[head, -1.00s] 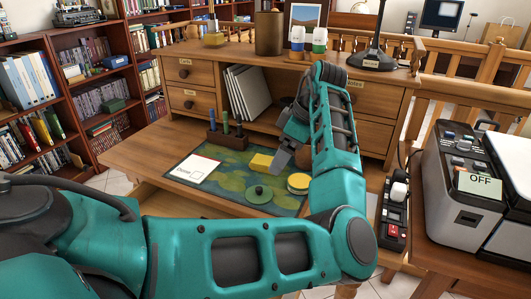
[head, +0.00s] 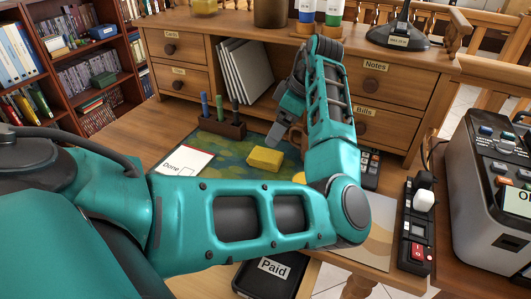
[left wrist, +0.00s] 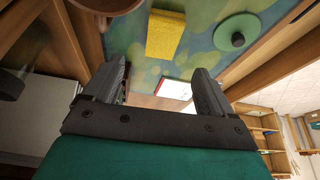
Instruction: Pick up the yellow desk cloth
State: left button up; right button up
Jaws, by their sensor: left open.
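The yellow desk cloth (head: 265,159) is a folded block lying on the blue-green patterned desk mat (head: 229,158). It also shows in the left wrist view (left wrist: 165,36), beyond the fingertips near the top edge. My left gripper (head: 285,132) is just above and behind the cloth in the head view, apart from it. In the left wrist view its two fingers (left wrist: 160,72) are spread with nothing between them. My right gripper is not in view.
A yellow round thing (head: 299,172) is partly hidden by my arm. A power strip (head: 416,230) lies at the right.

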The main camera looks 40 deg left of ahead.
pick_arm(q)
jog(key=x, duration=0.4)
jog(key=shift+f+b, duration=0.2)
jog(key=shift+b, duration=0.1)
jog(key=x, duration=0.2)
jog(key=b+x, duration=0.1)
jog(key=x, duration=0.2)
jog(key=shift+d+f, duration=0.2)
jog(key=shift+s, duration=0.1)
jog(key=c, duration=1.1)
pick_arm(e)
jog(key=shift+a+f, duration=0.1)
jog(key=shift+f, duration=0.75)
pick_arm(q)
notch_tip(320, 180, up, 13)
jog(key=p, duration=0.3)
notch_tip(320, 180, up, 6)
send_over(266, 155)
jog(key=shift+d+r+p, duration=0.15)
jog(key=shift+r+p, duration=0.25)
jog(key=shift+r, duration=0.15)
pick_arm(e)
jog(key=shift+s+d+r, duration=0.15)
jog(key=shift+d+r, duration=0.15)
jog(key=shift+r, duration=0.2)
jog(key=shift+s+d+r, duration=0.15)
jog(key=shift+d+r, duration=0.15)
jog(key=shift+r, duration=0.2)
